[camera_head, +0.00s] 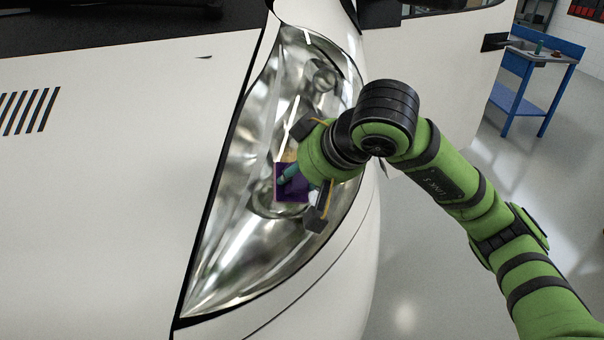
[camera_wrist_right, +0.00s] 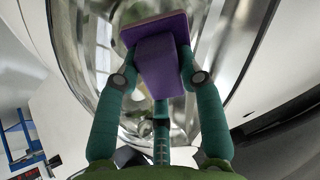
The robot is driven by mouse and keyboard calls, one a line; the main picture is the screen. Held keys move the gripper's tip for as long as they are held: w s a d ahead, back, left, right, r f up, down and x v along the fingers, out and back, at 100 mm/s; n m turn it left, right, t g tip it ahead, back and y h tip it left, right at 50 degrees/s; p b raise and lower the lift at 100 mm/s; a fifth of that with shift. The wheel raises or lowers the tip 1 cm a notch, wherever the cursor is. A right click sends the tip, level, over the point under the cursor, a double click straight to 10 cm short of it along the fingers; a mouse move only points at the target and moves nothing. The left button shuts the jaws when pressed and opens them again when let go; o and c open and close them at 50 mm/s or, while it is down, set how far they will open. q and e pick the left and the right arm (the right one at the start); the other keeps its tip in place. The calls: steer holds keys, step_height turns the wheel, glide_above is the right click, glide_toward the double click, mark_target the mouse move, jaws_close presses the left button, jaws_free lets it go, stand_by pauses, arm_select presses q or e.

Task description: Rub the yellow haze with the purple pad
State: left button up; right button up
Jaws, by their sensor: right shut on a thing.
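The purple pad (camera_head: 293,194) is at the middle of the headlight lens (camera_head: 240,240). My right gripper (camera_head: 288,178) is shut on the pad's handle. In the right wrist view, the teal fingers of that gripper (camera_wrist_right: 160,76) pinch the purple handle block from both sides, and the pad's flat plate (camera_wrist_right: 153,27) faces the lens. A small yellowish patch (camera_head: 290,155), which looks like the haze, shows just above the pad's upper edge. The pad and my gripper may hide part of it. I cannot tell whether the pad touches the lens. My left gripper is not in view.
The headlight sits in the white motorhome front (camera_head: 110,130), with a vent grille (camera_head: 28,111) at the left. A blue workbench (camera_head: 540,62) with small items stands at the back right. The grey floor between it and the vehicle is clear.

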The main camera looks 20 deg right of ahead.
steer(key=shift+w+a+f+b, duration=0.1)
steer(key=shift+w+f+b, duration=0.15)
steer(key=shift+b, duration=0.05)
steer(key=shift+w+d+r+p, duration=0.2)
steer(key=shift+w+d+r, duration=0.35)
steer(key=shift+w, duration=0.15)
steer(key=shift+w+d+r+p, duration=0.2)
steer(key=shift+w+d+r, duration=0.25)
steer(key=shift+w+r, duration=0.15)
steer(key=shift+w+d+r+p, duration=0.2)
steer(key=shift+w+d+r, duration=0.1)
steer(key=shift+w, duration=0.25)
steer(key=shift+w+d+r+p, duration=0.25)
steer(key=shift+w+d, duration=0.1)
steer(key=shift+w, duration=0.15)
steer(key=shift+w+d+r+p, duration=0.2)
steer(key=shift+w+d+r, duration=0.1)
steer(key=shift+w, duration=0.25)
steer(key=shift+w+d+r+p, duration=0.3)
steer(key=shift+w+r+p, duration=0.05)
steer(key=shift+w, duration=0.15)
steer(key=shift+w+d+r+p, duration=0.3)
steer(key=shift+w+r+p, duration=0.05)
steer(key=shift+w, duration=0.1)
steer(key=shift+w+d+r, duration=0.25)
steer(key=shift+w+d, duration=0.1)
steer(key=shift+w, duration=0.15)
